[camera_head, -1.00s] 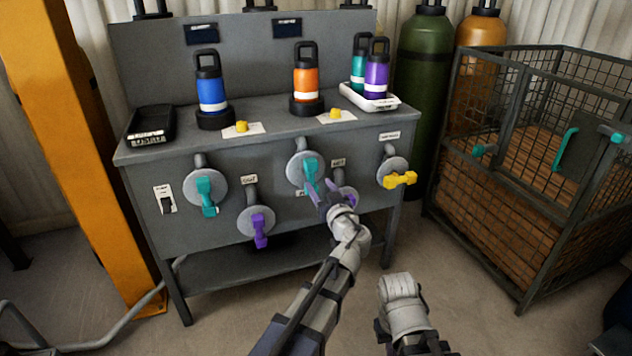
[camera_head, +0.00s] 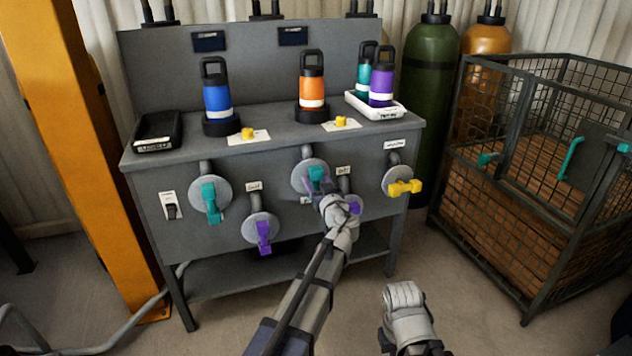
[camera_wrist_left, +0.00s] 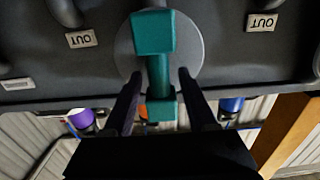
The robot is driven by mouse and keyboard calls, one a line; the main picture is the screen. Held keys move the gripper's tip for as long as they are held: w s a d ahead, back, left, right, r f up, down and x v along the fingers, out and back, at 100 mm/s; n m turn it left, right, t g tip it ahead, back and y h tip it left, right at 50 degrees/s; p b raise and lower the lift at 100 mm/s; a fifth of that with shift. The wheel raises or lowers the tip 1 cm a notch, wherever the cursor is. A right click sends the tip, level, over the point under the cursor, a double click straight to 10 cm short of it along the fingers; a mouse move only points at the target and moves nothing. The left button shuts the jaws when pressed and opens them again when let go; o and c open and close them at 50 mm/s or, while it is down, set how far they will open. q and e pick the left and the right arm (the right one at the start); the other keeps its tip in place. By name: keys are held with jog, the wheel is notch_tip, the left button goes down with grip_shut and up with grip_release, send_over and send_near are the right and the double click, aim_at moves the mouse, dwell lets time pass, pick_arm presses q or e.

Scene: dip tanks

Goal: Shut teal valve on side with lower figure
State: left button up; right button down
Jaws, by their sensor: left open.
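Two teal valves are on the front of the grey bench. The left teal valve (camera_head: 209,196) has its handle hanging down. The right teal valve (camera_head: 316,174) is partly hidden behind my left gripper (camera_head: 322,188). In the left wrist view the teal handle (camera_wrist_left: 158,75) stands between the two open dark fingers of my left gripper (camera_wrist_left: 160,74), with a gap on each side. Two small dark displays, a left one (camera_head: 208,41) and a right one (camera_head: 292,36), are on the back panel; their figures are too small to read.
A purple valve (camera_head: 263,235) hangs between the teal ones; another purple one (camera_head: 354,204) is close beside my left gripper. A yellow valve (camera_head: 403,187) is farther right. Blue (camera_head: 217,97) and orange (camera_head: 312,84) bottles stand on the bench. A wire cage (camera_head: 520,180) stands right.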

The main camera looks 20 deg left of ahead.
pick_arm(q)
grip_shut()
dwell(0.3)
jog(key=shift+m, duration=0.3)
jog(key=m, duration=0.3)
jog(key=shift+w+d+f+m, duration=0.15)
jog(key=shift+d+m, duration=0.1)
jog(key=shift+m, duration=0.15)
jog(key=m, duration=0.4)
jog(key=shift+w+d+f+m, duration=0.1)
jog(key=shift+w+d+m, duration=0.05)
jog(key=shift+d+m, duration=0.15)
jog(key=m, duration=0.3)
jog(key=m+b, duration=0.1)
jog(key=shift+f, duration=0.25)
jog(key=shift+w+d+f+m, duration=0.1)
jog(key=shift+f+m, duration=0.05)
jog(key=shift+m, duration=1.05)
jog(key=shift+f+m, duration=0.1)
jog(key=shift+m, duration=1.1)
